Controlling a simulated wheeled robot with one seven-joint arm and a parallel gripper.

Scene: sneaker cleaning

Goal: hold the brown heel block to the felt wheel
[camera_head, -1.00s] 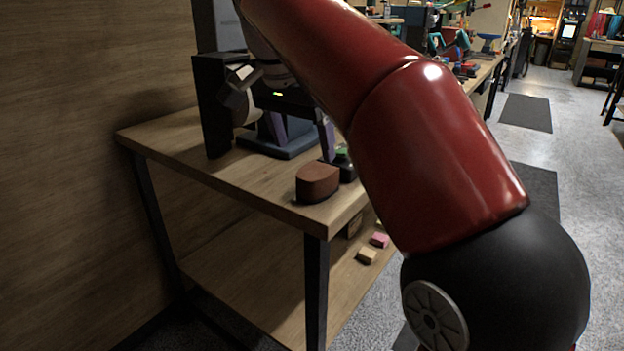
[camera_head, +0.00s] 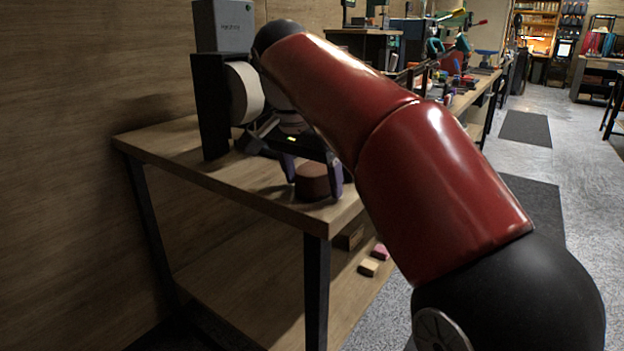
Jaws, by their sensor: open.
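The brown heel block (camera_head: 313,182) sits on the wooden bench top near its front right corner. My gripper (camera_head: 318,184) is open, with one purple-grey finger on each side of the block. The fingers look close to the block, but I cannot tell whether they touch it. The pale felt wheel (camera_head: 246,93) stands upright on the grinder at the back left of the bench, beside a black upright panel (camera_head: 212,108). My red arm hides part of the machine.
The bare bench top (camera_head: 190,150) lies left of the block. Small pale and pink blocks (camera_head: 369,267) rest on the lower shelf. A wooden wall (camera_head: 70,130) closes the left side. Further benches with tools stand behind at right, with open floor beside them.

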